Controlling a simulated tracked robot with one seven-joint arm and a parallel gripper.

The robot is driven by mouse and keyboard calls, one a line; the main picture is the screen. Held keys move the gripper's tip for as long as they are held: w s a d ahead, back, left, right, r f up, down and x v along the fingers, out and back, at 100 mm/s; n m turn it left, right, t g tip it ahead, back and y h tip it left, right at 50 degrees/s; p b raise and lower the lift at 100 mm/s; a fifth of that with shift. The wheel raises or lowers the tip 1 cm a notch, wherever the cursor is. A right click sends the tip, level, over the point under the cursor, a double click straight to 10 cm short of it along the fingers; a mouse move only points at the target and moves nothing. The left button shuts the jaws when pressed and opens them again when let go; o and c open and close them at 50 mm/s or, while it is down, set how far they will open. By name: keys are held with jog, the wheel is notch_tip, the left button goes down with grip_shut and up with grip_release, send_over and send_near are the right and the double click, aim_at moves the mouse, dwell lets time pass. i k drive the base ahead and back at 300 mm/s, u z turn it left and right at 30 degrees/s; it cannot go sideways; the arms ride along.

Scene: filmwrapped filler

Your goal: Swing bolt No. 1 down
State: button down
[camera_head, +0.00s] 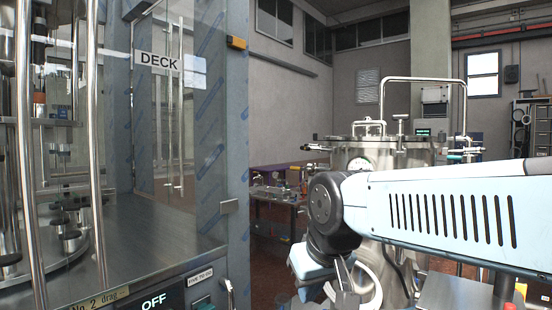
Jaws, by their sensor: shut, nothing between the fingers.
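A steel vessel (388,158) with a domed lid stands right of centre, behind my arm. Clamp-like fittings (318,147) sit on the left of its rim, and more fittings (462,152) sit on the right. No number is readable on them, so I cannot tell which is bolt No. 1. My light blue arm crosses in front of the vessel from the right and hides much of its body. My gripper (345,293) hangs low below the dark wrist joint, near the lower edge, in front of the vessel. It is shut and empty, with its tips hard to make out.
A filler cabinet (222,135) with film-wrapped posts, a DECK sign (157,61) and a steel deck (150,235) fills the left. An OFF display (153,303) is below. A low bench (275,195) with small items stands behind, between cabinet and vessel.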

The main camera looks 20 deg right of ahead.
aim_at(319, 150)
jog(key=i, duration=0.9)
jog(key=z, duration=0.3)
